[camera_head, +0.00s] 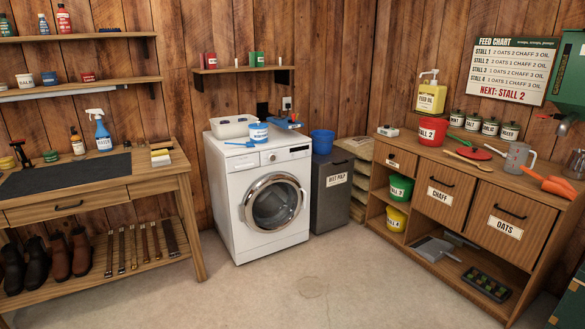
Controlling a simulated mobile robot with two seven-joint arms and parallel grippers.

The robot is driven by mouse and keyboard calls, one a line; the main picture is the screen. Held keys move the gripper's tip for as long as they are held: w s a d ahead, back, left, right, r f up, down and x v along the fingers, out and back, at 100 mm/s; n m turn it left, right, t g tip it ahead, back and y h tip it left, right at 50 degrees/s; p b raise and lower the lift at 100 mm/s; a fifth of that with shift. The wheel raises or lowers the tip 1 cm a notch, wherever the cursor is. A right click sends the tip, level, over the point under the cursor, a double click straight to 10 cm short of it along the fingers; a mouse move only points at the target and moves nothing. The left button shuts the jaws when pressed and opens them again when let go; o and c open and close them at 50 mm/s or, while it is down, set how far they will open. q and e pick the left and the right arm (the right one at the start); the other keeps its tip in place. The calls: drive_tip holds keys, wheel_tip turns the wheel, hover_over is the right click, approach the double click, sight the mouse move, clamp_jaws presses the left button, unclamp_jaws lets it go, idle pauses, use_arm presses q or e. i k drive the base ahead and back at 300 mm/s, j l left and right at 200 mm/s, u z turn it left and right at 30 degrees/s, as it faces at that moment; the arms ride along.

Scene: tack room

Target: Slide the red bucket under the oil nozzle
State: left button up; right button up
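The red bucket (432,131), labelled STALL 2, stands upright on the wooden feed counter (400,148) near its back left. A yellow feed oil container (427,97) is at the wooden back wall, above the bucket in the picture. Its pale pump nozzle (428,74) sits on top. I cannot tell whether the bucket is directly below the nozzle's spout. The inside of the bucket is mostly hidden. Neither of my grippers is in view.
A small white-and-dark item (387,131) lies left of the bucket. A wooden spoon (461,159), red scoop (473,153), clear jug (517,157) and carrots (559,186) are to its right. Open floor (300,285) lies in front.

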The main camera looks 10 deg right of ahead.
sight(433, 130)
drive_tip(key=i+j+z, duration=0.1)
drive_tip(key=i+z, duration=0.2)
drive_tip(key=i, duration=0.95)
drive_tip(key=i+j+z, duration=0.15)
drive_tip(key=i+z, duration=0.25)
drive_tip(key=i+j+z, duration=0.75)
drive_tip(key=i, duration=0.15)
drive_tip(key=i+j+z, duration=0.4)
drive_tip(key=k+j, duration=0.05)
drive_tip(key=j, duration=0.05)
